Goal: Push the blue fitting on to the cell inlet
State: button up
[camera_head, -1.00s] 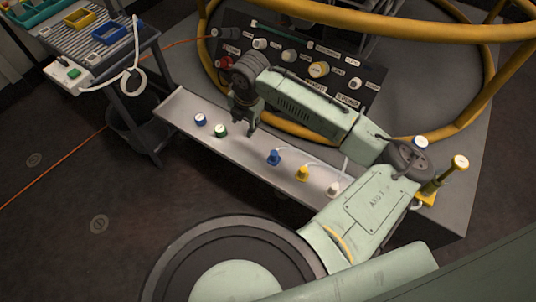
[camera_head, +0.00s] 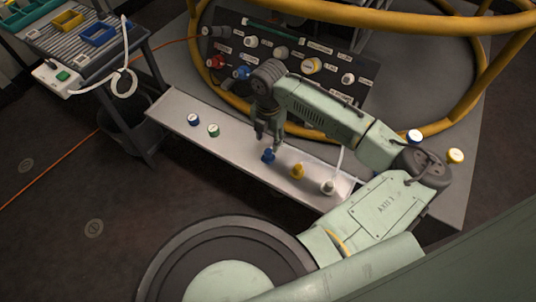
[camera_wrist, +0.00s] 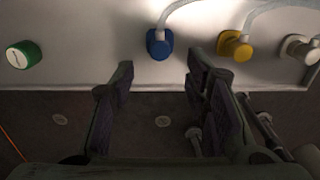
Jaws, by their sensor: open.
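The blue fitting (camera_head: 268,155) stands on the pale shelf (camera_head: 240,160), with a whitish hose at its top; it also shows in the wrist view (camera_wrist: 159,43). My gripper (camera_head: 270,140) is above and close to it in the head view. In the wrist view the fingers (camera_wrist: 160,80) are apart and empty, with the blue fitting beyond the gap between their tips. The panel (camera_head: 350,95) behind the shelf carries several labelled ports, among them a red one (camera_head: 216,62) and a blue one (camera_head: 242,72). The labels are too small to read, so I cannot tell which is the cell inlet.
A yellow fitting (camera_head: 297,171) and a white fitting (camera_head: 328,187) stand to the right of the blue one. A yellow tube ring (camera_head: 203,85) surrounds the panel. A tool cart (camera_head: 140,40) is at the upper left.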

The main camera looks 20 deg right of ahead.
aim_at(268, 151)
notch_tip(268, 151, down, 8)
jog(key=b, duration=0.5)
jog(key=shift+f, duration=0.15)
jog(key=shift+p, duration=0.3)
dwell(0.8)
grip_shut()
dwell(0.6)
dwell(0.5)
jog(key=shift+r+p, duration=2.5)
jog(key=shift+r, duration=0.55)
